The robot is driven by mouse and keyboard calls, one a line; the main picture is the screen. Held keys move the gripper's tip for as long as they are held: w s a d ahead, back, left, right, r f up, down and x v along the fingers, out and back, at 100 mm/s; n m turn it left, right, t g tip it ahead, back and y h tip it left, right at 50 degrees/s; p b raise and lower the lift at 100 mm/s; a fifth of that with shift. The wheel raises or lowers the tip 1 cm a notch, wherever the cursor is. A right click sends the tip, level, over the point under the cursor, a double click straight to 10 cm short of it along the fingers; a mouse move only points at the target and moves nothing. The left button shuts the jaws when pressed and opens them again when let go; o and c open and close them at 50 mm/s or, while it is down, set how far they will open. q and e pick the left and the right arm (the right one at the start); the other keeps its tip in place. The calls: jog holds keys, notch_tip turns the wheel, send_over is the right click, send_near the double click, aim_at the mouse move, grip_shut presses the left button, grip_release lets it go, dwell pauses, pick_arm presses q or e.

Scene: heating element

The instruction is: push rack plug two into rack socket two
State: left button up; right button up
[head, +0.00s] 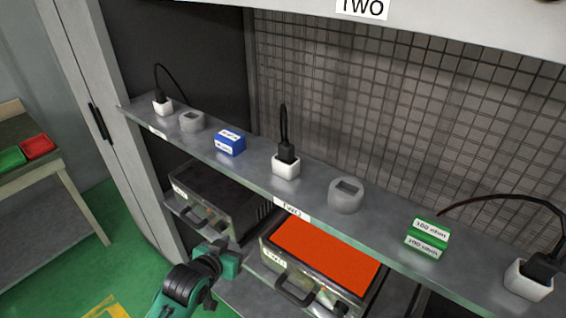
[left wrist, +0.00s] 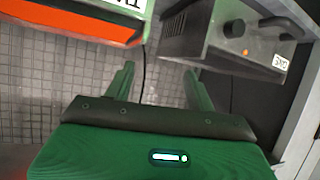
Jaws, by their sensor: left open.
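A black plug (head: 287,151) stands upright in a white block (head: 286,167) on the metal shelf, behind the label TWO (head: 291,209). Its black cable rises from its top. A grey round socket (head: 346,197) with a slot in its top sits just right of the white block; nothing is in the slot. My left gripper (head: 226,262) is below the shelf front, apart from the plug and socket. In the left wrist view its two fingers (left wrist: 160,82) are spread with nothing between them. My right gripper is not in view.
The shelf (head: 255,173) also bears a blue box (head: 230,142), a green box (head: 428,237), another grey socket (head: 192,121) and white blocks with plugs at left (head: 162,107) and right (head: 530,280). Below stand an orange-topped unit (head: 320,254) and a grey unit (head: 215,195).

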pick_arm(q)
jog(key=s+d+r+m+t+h+p, duration=0.1)
jog(key=s+d+r+t+h, duration=0.15)
jog(key=r, duration=1.35)
jog(key=m+h+p, duration=0.1)
jog(key=m+h, duration=0.1)
jog(key=h, duration=0.1)
send_near(283, 154)
jog(key=shift+t, duration=0.25)
jog(key=p+x, duration=0.2)
jog(key=x, duration=0.5)
jog(key=shift+w+f+p, duration=0.15)
jog(key=shift+w+p, duration=0.15)
jog(key=shift+p, duration=0.1)
jog(key=p+x, duration=0.3)
jog(key=x, duration=0.1)
jog(key=shift+w+d, duration=0.15)
jog(key=shift+d, duration=0.25)
jog(key=shift+w+d, duration=0.3)
jog(key=shift+w, duration=0.05)
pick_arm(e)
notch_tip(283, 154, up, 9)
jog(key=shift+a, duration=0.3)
pick_arm(q)
jog(key=c, duration=1)
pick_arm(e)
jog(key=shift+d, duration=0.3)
pick_arm(q)
jog(key=shift+c, duration=0.2)
